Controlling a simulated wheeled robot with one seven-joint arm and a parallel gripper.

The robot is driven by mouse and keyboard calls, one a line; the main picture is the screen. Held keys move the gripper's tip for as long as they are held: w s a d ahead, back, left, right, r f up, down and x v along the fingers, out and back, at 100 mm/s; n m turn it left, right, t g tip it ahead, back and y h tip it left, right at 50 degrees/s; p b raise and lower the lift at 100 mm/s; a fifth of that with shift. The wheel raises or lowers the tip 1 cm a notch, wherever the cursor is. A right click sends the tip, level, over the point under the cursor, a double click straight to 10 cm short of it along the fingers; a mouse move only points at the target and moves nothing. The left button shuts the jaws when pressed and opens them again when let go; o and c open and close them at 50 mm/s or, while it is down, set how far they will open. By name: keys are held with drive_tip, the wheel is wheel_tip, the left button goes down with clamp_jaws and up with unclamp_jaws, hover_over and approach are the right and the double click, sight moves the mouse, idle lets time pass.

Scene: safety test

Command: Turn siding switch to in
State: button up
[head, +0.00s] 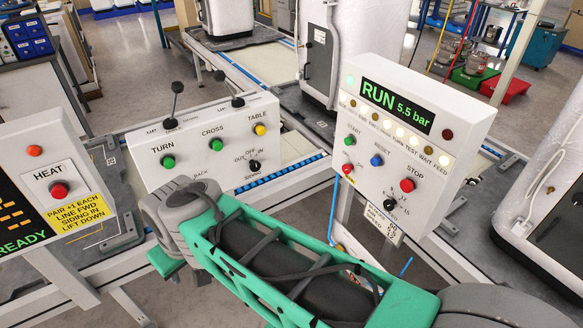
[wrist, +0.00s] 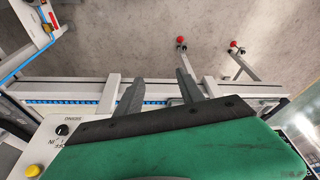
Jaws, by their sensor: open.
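The siding switch is a small black knob (head: 254,166) at the lower right of the white control box (head: 190,128). OUT, OFF and IN labels surround it, with a siding label below. Its pointer direction is too small to tell. The knob (wrist: 62,130) also shows at the left of the wrist view, with its lettering upside down. My gripper (wrist: 157,84) is open and empty, its two grey fingers apart over a rail and floor. The knob is well to the left of the fingers, not between them.
Green and yellow buttons and two black levers (head: 175,95) are on the same box.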

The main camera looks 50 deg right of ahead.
drive_tip(key=shift+o, duration=0.7)
drive_tip(key=w+d+f+t+b, duration=0.3)
drive_tip(key=w+d+f+b, duration=0.4)
drive_tip(key=b, duration=0.5)
drive_tip(key=shift+w+f+m+t, duration=0.4)
drive_tip(key=shift+w+f, duration=0.5)
drive_tip(key=shift+w, duration=0.15)
drive_tip(key=m+t+h+b, duration=0.4)
drive_tip(key=t+b, duration=0.6)
drive_tip(key=b, duration=1.2)
approach(257, 168)
drive_tip(key=w+n+h, duration=0.1)
drive_tip(key=w, duration=0.1)
drive_tip(key=b+x, duration=0.1)
drive_tip(key=x, duration=0.6)
drive_tip(key=shift+w+f, duration=0.1)
clamp_jaws()
